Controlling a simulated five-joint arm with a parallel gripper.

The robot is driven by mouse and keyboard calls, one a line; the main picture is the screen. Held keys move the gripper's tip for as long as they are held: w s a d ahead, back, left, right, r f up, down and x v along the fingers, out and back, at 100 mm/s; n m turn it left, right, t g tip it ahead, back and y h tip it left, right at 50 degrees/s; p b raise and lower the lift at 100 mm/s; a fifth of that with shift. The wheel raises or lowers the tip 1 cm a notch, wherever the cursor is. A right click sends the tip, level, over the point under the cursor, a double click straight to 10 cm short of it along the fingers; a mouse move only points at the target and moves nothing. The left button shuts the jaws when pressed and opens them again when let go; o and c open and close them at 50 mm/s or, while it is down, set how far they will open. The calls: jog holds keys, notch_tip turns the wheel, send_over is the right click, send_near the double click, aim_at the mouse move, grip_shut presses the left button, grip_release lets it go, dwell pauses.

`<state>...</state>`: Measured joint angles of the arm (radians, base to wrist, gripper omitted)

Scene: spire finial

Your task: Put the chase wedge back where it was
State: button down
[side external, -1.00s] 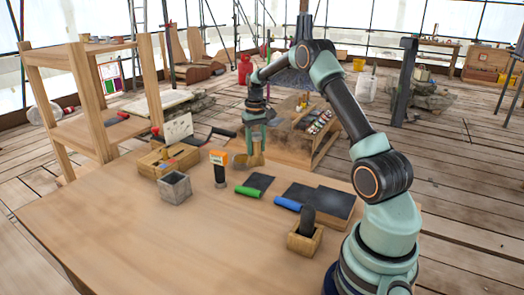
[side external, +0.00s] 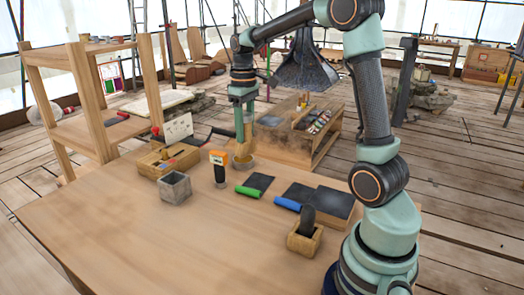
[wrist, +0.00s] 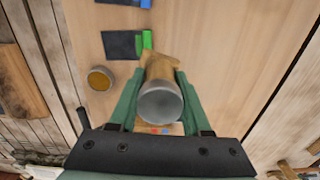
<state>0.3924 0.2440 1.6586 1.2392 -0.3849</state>
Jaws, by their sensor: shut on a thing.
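My gripper (wrist: 157,105) is shut on the chase wedge (wrist: 158,72). The wedge has a tan wooden body and a round grey end that faces the wrist camera. In the side view my gripper (side external: 244,132) points down, with the tan wedge (side external: 243,151) below its fingers, above the far part of the table. A round tin (wrist: 100,78) with amber contents lies left of the wedge in the wrist view, apart from it. In the side view the tin (side external: 243,165) shows just below the wedge. The wedge hides part of the table beneath it.
An orange-topped tool (side external: 219,167) stands near the grey hollow block (side external: 174,187). A wooden tool box (side external: 168,160) is at left. Green-handled (side external: 248,192) and blue-handled (side external: 287,203) tools lie by dark plates. A wooden holder (side external: 304,238) is in front. The near left table is clear.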

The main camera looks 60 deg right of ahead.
jog(key=s+a+r+n, duration=0.3)
jog(key=s+a, duration=0.3)
jog(key=f, duration=1.9)
jog(key=shift+w+a+f, duration=0.1)
jog(key=shift+w+f, duration=0.2)
jog(key=shift+f, duration=0.15)
jog(key=shift+c, duration=1.8)
grip_release()
